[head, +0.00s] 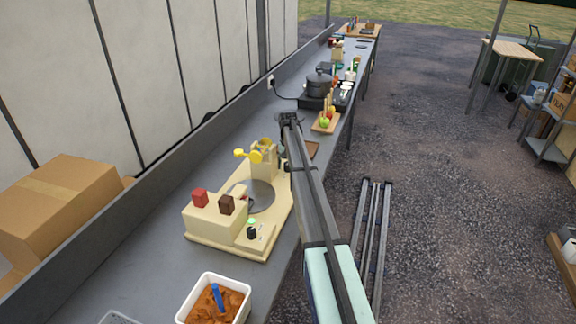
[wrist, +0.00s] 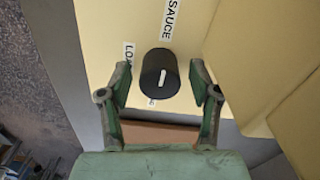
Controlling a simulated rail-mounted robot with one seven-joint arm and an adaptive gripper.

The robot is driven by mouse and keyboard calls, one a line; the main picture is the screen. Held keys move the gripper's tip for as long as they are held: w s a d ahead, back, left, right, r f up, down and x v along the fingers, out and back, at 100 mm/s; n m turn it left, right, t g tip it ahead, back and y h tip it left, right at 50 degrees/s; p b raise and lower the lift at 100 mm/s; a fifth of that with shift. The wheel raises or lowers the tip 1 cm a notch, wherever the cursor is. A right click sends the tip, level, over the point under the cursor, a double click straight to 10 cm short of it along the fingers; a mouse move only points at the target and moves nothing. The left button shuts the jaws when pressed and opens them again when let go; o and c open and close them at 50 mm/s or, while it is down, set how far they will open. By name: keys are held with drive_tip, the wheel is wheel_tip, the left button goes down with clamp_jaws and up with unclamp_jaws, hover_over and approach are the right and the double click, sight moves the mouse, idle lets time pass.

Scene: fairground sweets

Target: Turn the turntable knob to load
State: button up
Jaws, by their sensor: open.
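The turntable knob (wrist: 150,66) is black and round with a short white pointer line, upright in the wrist view. A "SAUCE" label (wrist: 171,18) is above it, a partly hidden "LOAD" label (wrist: 128,55) is to its left, and a scrap of another label shows below. My gripper (wrist: 160,68) is open, with one finger on each side of the knob and visible gaps between.
A white tub (head: 240,312) is nearer. A board with apples (head: 325,122) and a pot (head: 319,83) are farther along the counter.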

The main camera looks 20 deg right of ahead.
drive_tip(key=c, duration=1.2)
drive_tip(key=shift+o, duration=0.3)
drive_tip(key=n+b, duration=0.2)
drive_tip(key=n, duration=0.1)
drive_tip(key=shift+f+n, duration=0.15)
drive_tip(key=shift+n, duration=0.15)
drive_tip(key=n+b, duration=0.2)
drive_tip(key=n, duration=0.3)
drive_tip(key=shift+a, duration=0.1)
drive_tip(key=n+b, duration=0.1)
drive_tip(key=n, duration=0.4)
drive_tip(key=shift+s+b, duration=0.1)
drive_tip(key=shift+b, duration=0.25)
drive_tip(key=shift+n+b, duration=0.4)
drive_tip(key=shift+n, duration=1.7)
